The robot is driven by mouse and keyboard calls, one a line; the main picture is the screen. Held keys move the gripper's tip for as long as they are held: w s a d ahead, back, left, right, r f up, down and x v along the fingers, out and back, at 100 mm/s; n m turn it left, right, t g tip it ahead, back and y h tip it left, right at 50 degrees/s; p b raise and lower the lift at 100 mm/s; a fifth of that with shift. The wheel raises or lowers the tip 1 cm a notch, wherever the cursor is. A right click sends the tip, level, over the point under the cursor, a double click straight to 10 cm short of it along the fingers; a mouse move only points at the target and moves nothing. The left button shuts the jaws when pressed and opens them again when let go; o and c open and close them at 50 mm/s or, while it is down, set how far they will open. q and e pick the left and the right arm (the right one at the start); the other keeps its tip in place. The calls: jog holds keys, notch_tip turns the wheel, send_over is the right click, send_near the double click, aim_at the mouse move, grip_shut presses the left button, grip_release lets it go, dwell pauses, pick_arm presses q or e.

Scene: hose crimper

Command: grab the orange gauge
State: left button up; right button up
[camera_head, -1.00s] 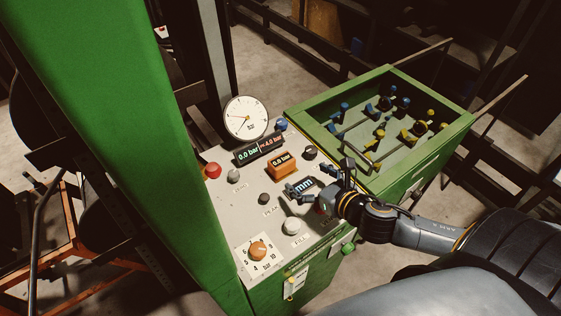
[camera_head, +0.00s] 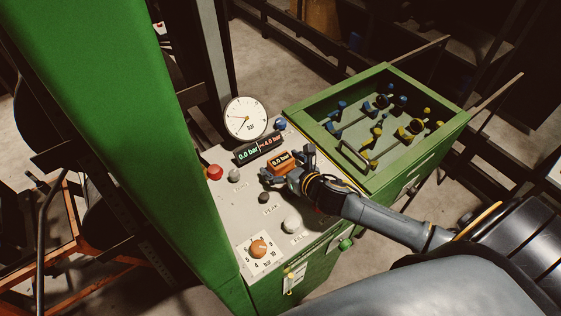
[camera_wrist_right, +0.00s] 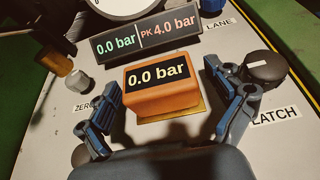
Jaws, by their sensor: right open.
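The orange gauge (camera_head: 280,162) is a small box with a dark display reading 0.0 bar, standing on the grey panel. In the right wrist view the orange gauge (camera_wrist_right: 161,89) sits upright between the two fingers, with its lower front visible. My right gripper (camera_head: 287,166) is open over the panel at the gauge. In the right wrist view my right gripper (camera_wrist_right: 165,108) has one finger on each side of the gauge, with visible gaps. The gauge looks untouched. My left gripper is not in view.
A black display (camera_head: 260,147) and a round white dial (camera_head: 246,118) stand behind the gauge. A red button (camera_head: 214,172), several knobs and an orange dial (camera_head: 258,248) are on the panel. A green box (camera_head: 372,130) with blue and yellow parts stands to the right.

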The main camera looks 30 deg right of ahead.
jog(key=c, duration=1.5)
